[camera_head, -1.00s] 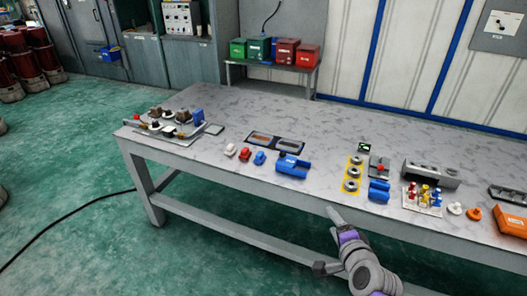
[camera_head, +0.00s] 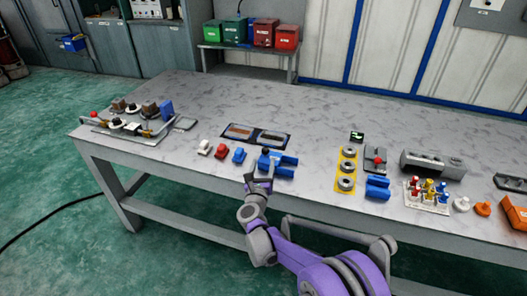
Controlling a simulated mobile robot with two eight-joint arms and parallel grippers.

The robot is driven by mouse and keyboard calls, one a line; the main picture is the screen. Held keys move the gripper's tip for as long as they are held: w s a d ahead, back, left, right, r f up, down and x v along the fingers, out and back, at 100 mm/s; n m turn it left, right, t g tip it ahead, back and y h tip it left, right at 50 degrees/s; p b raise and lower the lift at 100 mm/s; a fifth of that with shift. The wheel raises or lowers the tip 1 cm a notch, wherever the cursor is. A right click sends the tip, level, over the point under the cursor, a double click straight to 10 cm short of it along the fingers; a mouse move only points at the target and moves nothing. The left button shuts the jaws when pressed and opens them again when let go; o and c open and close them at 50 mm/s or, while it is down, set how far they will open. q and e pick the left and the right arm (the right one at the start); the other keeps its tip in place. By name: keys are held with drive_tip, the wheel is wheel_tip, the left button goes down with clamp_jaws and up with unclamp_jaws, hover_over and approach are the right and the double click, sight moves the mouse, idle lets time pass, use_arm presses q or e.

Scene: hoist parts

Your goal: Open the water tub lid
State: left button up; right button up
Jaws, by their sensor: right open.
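My right gripper (camera_head: 257,178) is open at the near edge of the grey table (camera_head: 320,115), just in front of a blue block-like part (camera_head: 286,168). It overlaps that part's left side in the picture; I cannot tell whether they touch. Behind it lies a dark tray (camera_head: 241,132) with two rectangular sections, one brownish and one grey. No thing can be clearly made out as the water tub or its lid. My left gripper is not in view.
White, red and blue small parts (camera_head: 221,151) sit left of the blue part. A yellow strip with grey rings (camera_head: 346,168), another blue part (camera_head: 377,187) and a grey block (camera_head: 432,164) stand to the right. A fixture (camera_head: 128,124) is at far left. Colored bins (camera_head: 263,33) stand behind.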

sight(265, 155)
drive_tip(key=w, duration=0.7)
drive_tip(key=shift+w+d, duration=0.15)
drive_tip(key=shift+d, duration=0.25)
clamp_jaws()
idle(0.9)
